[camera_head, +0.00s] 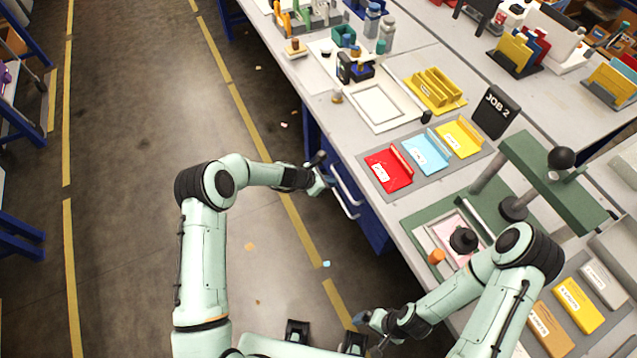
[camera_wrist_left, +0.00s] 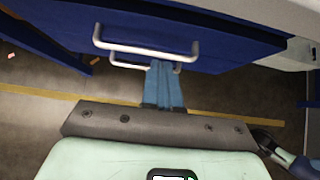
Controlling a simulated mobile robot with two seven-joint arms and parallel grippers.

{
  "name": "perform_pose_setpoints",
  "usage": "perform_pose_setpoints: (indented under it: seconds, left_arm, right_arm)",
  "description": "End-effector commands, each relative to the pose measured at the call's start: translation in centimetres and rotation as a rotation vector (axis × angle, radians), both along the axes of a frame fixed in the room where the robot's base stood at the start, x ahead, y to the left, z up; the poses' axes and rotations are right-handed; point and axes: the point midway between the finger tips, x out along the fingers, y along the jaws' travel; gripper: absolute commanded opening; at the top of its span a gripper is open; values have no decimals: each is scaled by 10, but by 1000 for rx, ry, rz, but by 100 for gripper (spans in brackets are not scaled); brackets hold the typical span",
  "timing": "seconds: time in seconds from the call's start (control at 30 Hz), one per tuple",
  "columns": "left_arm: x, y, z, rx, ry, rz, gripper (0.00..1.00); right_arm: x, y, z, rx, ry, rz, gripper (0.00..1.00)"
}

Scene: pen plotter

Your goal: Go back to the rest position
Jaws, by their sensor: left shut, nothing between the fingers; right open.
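My left gripper (camera_head: 323,178) is beside the table's left edge, close to the silver handles (camera_head: 346,192) of the blue drawer unit (camera_head: 372,222). In the left wrist view its blue fingers (camera_wrist_left: 164,84) are together with nothing between them. Their tips overlap the lower handle in the picture; I cannot tell whether they touch it. My right gripper (camera_head: 366,322) is low in the head view, left of the table's front part, open and empty. Part of the right arm also shows at the lower right of the left wrist view.
The table (camera_head: 310,98) carries a red tray (camera_head: 388,172), a blue tray (camera_head: 426,153), a yellow tray (camera_head: 459,138) and a green press (camera_head: 548,182). My right forearm passes over the table's near part.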

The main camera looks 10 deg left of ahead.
Motion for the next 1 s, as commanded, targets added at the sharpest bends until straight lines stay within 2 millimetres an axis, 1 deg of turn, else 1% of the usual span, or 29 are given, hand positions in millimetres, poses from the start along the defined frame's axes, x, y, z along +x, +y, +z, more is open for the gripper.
perform_pose_setpoints:
  seconds: [0.03, 0.1, 0.2, 0.3, 0.63, 0.73, 0.77, 0.87, 0.9, 0.97, 1.0]
  left_arm:
    - [-4, 7, 8, 1, -2, 1, 0]
    - [-9, 14, 17, 1, -2, 1, 0]
    - [-16, 22, 28, 2, -2, 0, 0]
    - [-20, 27, 34, 1, -2, 1, 0]
    - [-23, 30, 37, 1, 0, -1, 0]
    - [-31, 31, 28, 31, 5, -27, 0]
    - [-38, 31, 22, 50, 9, -48, 0]
    - [-74, 35, -9, 161, 18, -173, 0]
    - [-95, 38, -25, 221, 19, -252, 0]
    - [-132, 43, -50, 316, 17, -398, 0]
    - [-160, 47, -65, 379, 8, -511, 0]
  right_arm:
    - [-1, 0, -2, 0, 0, 0, 96]
    - [-2, 0, -4, -1, 2, 0, 96]
    - [-2, 0, -5, -1, 2, 0, 96]
    - [-3, 0, -5, 0, 2, 0, 96]
    - [-3, 0, -5, 0, 2, 0, 96]
    - [-3, 0, -5, 0, 2, 0, 96]
    - [-3, 0, -5, 0, 2, 0, 96]
    - [-3, 0, -5, 0, 2, 0, 96]
    - [-3, 0, -5, 0, 2, 0, 96]
    - [-3, 0, -6, 0, 2, 0, 96]
    - [-3, 0, -6, 0, 2, 0, 96]
